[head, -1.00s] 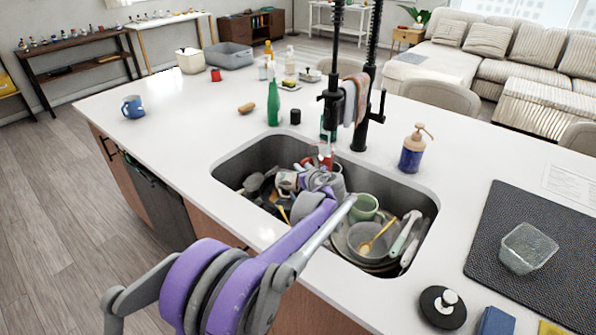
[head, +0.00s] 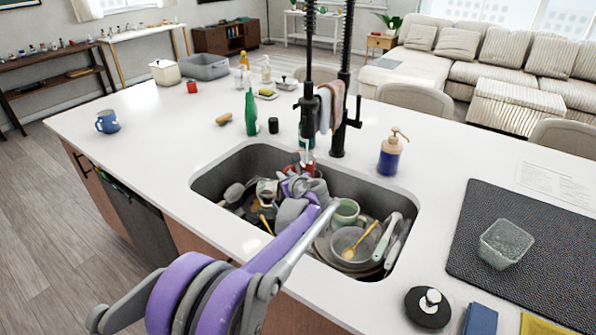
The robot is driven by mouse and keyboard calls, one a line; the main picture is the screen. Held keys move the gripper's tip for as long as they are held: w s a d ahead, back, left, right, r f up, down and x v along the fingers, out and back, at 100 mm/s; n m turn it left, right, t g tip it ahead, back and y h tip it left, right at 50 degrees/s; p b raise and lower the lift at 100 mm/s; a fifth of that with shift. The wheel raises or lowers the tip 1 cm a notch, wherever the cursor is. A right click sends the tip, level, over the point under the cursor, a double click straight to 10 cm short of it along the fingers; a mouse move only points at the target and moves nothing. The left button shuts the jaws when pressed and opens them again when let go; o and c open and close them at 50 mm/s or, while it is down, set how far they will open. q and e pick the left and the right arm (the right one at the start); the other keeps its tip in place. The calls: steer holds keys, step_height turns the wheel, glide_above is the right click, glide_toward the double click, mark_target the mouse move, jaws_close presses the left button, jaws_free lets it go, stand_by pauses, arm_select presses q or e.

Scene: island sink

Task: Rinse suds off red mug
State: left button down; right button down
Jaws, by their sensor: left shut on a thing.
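The red mug (head: 292,171) is at the back of the sink (head: 362,177), under the black faucet (head: 308,125). Only a small red part of it shows; the rest is hidden behind my purple wrist. My left gripper (head: 303,168) reaches over the sink from the front and is shut on the red mug, its fingers mostly hidden. Water seems to show just below the faucet head, above the mug. Suds on the mug are too small to make out. My right gripper is not in view.
Dishes crowd the sink: a green cup (head: 346,211), a grey bowl (head: 345,240) and utensils. A soap dispenser (head: 391,154) and green bottle (head: 251,110) stand behind it. A dark mat (head: 540,255) with a clear container (head: 504,243) lies right. The left counter is mostly clear.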

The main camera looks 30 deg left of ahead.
arm_select(q)
steer(key=shift+d, duration=0.35)
steer(key=shift+a, duration=0.25)
steer(key=shift+a, duration=0.35)
steer(key=shift+s, duration=0.1)
steer(key=s+b, duration=0.1)
steer(key=s, duration=0.7)
steer(key=shift+d, duration=0.3)
steer(key=shift+r, duration=0.1)
stand_by(1.2)
